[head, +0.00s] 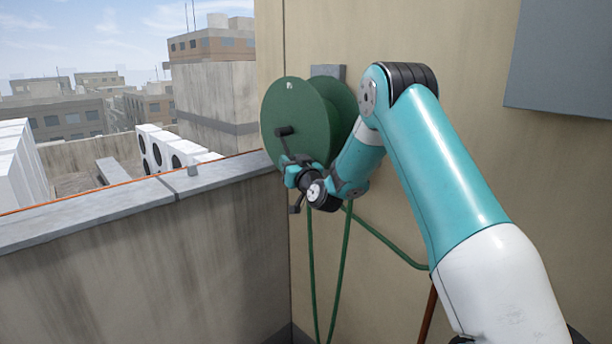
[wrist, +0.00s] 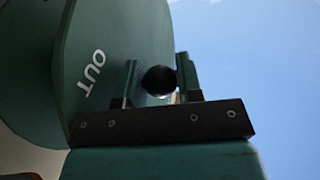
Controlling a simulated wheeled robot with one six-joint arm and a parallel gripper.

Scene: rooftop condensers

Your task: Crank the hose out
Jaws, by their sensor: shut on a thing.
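The green hose reel (head: 298,112) is mounted on the beige wall by a grey bracket (head: 328,72). A black crank arm (head: 285,131) shows on its front disc. My gripper (head: 288,163) is at the lower front of the reel. In the wrist view, its two fingers (wrist: 159,78) are closed on the round black crank handle (wrist: 159,81), one on each side. The reel disc also fills the left of the wrist view (wrist: 55,60), with white letters "OUT" (wrist: 92,73). The green hose (head: 346,262) hangs below the reel. My gripper and arm hide part of the reel and crank.
A concrete parapet (head: 140,265) with a grey coping runs along the left. White condenser units (head: 160,150) stand beyond it. A grey wall box (head: 565,60) is at upper right, and a brown pipe (head: 428,315) runs down the wall below. Open air lies left of the reel.

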